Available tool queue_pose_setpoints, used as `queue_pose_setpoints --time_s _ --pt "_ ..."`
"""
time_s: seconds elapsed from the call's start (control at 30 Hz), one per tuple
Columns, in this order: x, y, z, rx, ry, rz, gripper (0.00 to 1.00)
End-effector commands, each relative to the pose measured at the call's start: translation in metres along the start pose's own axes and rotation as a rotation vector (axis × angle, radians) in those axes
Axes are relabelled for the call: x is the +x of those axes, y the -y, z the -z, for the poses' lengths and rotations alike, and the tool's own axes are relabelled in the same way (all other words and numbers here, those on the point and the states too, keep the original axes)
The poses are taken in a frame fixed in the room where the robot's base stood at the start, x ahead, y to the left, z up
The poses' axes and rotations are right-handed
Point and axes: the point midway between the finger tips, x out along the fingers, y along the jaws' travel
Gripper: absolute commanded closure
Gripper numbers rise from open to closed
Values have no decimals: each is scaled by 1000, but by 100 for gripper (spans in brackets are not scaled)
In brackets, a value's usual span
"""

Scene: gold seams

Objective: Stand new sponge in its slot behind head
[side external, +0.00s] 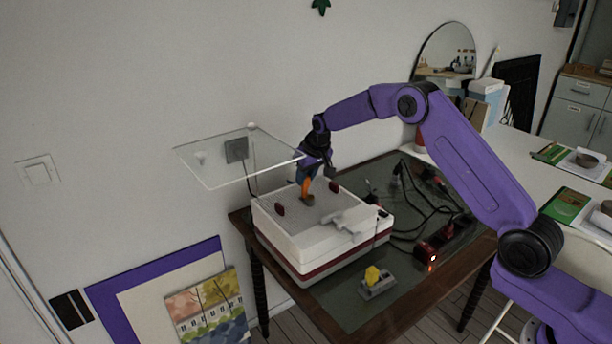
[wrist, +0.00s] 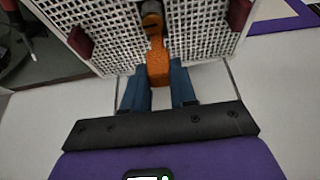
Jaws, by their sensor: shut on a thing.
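My gripper (side external: 318,172) is over the perforated top of a white box (side external: 274,232). Its blue fingers (wrist: 158,85) are shut on an orange piece (wrist: 158,65), which also shows in the side view (side external: 306,187). A dark, brownish rounded end (wrist: 152,20) shows beyond the orange piece, close to the perforated top; I cannot tell whether it touches. A yellow block (side external: 372,274), sponge-like, sits in a small grey holder (side external: 378,287) on the table in front of the box. I cannot make out which part is the head or where the slot is.
A clear raised panel (side external: 225,165) stands close left of my gripper. Two dark red tabs (side external: 280,210) (side external: 334,186) stick up from the box top. A pale grey piece (side external: 347,222) lies at its right. Black cables (side external: 415,200) and a red power strip (side external: 445,240) crowd the table's right.

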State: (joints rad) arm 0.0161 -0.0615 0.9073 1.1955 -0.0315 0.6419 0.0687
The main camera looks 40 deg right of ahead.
Motion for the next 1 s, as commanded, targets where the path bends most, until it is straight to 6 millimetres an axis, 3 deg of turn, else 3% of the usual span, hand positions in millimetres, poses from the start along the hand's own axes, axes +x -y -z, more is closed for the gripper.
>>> queue_pose_setpoints --time_s 1.0 --pt "9 0 -4 0 0 0 100"
